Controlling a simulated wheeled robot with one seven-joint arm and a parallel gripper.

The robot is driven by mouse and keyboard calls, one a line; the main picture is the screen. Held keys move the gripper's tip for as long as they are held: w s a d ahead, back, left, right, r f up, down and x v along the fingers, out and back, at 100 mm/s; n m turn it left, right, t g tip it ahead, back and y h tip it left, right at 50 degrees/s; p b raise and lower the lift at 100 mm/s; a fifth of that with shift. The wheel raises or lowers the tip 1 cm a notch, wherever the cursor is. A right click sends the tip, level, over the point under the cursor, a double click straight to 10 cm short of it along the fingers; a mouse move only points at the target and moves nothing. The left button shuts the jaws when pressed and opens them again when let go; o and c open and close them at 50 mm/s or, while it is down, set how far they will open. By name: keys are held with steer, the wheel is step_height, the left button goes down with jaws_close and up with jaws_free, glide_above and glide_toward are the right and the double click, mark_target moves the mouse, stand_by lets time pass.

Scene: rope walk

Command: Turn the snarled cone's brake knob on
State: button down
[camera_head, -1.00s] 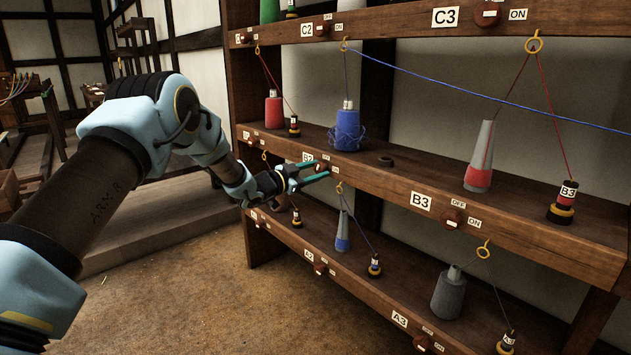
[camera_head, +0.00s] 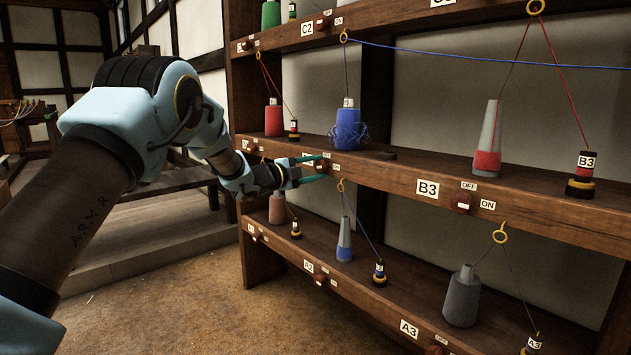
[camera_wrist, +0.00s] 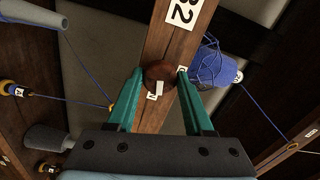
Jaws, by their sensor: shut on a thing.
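The snarled cone (camera_head: 348,122) is blue with loose loops around its base. It stands on the middle shelf, and also shows in the wrist view (camera_wrist: 208,66). Below it, on the shelf's front board, is the red-brown B2 brake knob (camera_wrist: 159,71). My gripper (camera_wrist: 159,74) has its teal fingers on either side of this knob, shut on it. The knob's white mark is at its lower edge, near a partly hidden label ending in N (camera_wrist: 152,96). Another label is mostly covered by the right finger. In the head view my gripper (camera_head: 325,167) is at the same board.
A grey-red cone (camera_head: 488,140) and a B3 bobbin (camera_head: 583,175) stand further right. A blue cone (camera_head: 345,240) and a grey cone (camera_head: 463,296) stand on the lower shelf. Yellow guide rings (camera_head: 341,185) and threads hang in front of the shelves. A dark ring lies right of the snarled cone.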

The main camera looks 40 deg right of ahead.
steer(key=shift+f+m+b, duration=0.15)
steer(key=shift+m+b, duration=0.95)
steer(key=shift+m, duration=0.1)
steer(key=shift+c, duration=1.6)
jaws_free()
steer(key=a, duration=1.1)
steer(key=shift+w+p, duration=0.25)
steer(key=shift+p, duration=0.2)
steer(key=shift+d, duration=0.1)
